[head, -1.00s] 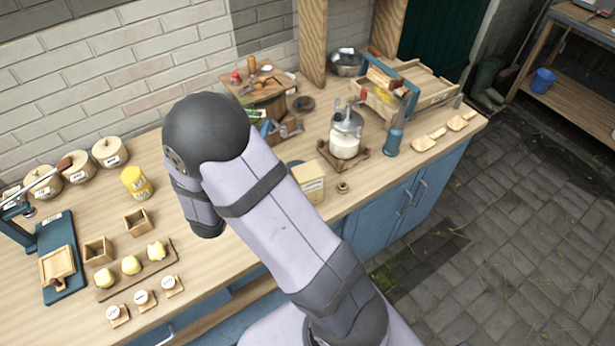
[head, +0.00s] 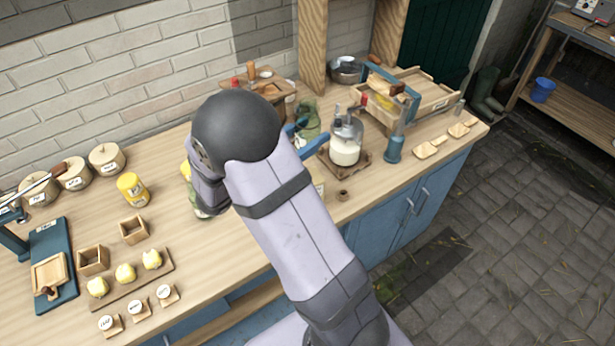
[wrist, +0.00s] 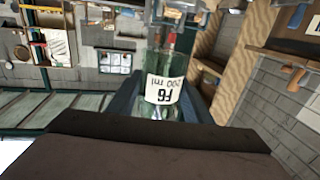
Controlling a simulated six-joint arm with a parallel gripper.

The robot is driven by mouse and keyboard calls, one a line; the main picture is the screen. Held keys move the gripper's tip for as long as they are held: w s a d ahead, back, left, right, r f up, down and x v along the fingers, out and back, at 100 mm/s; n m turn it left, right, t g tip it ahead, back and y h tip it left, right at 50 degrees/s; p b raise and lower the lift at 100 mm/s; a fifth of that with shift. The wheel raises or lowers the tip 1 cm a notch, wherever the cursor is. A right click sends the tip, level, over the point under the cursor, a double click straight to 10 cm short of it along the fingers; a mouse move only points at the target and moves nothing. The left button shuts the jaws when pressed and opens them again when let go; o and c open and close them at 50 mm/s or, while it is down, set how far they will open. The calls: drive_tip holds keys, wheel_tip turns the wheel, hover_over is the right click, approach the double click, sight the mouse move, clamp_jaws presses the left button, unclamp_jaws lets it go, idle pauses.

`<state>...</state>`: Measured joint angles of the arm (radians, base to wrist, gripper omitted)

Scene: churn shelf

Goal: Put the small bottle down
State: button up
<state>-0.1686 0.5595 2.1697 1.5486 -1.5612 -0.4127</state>
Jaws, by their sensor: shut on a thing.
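The small bottle is clear greenish glass with a white label reading "200 ml". In the wrist view the bottle (wrist: 160,68) stands between the dark blue fingers of my gripper (wrist: 160,103), its label upside down in the picture. In the head view the bottle (head: 307,115) shows just right of my arm's dark joint, beside a blue finger of my gripper (head: 312,142). My gripper is shut on it. My arm hides most of the gripper there. I cannot tell whether the bottle's base touches the counter.
A glass churn (head: 346,150) of white liquid stands close to the right of the gripper. A wooden stand (head: 265,85) is behind. Yellow tin (head: 132,188), wooden boxes (head: 93,260) and lidded pots (head: 106,158) are on the left. The counter (head: 225,255) has bare room front-left of my arm.

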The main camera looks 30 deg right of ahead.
drive_tip(key=shift+w+f+p, duration=0.1)
drive_tip(key=shift+f+p, duration=0.55)
drive_tip(key=shift+f, duration=2.25)
drive_tip(key=shift+f, duration=0.1)
drive_tip(key=shift+f+p, duration=0.5)
drive_tip(key=shift+f, duration=1.5)
drive_tip(key=shift+f, duration=0.1)
drive_tip(key=shift+f, duration=0.1)
drive_tip(key=o, duration=1.2)
drive_tip(key=shift+c, duration=0.2)
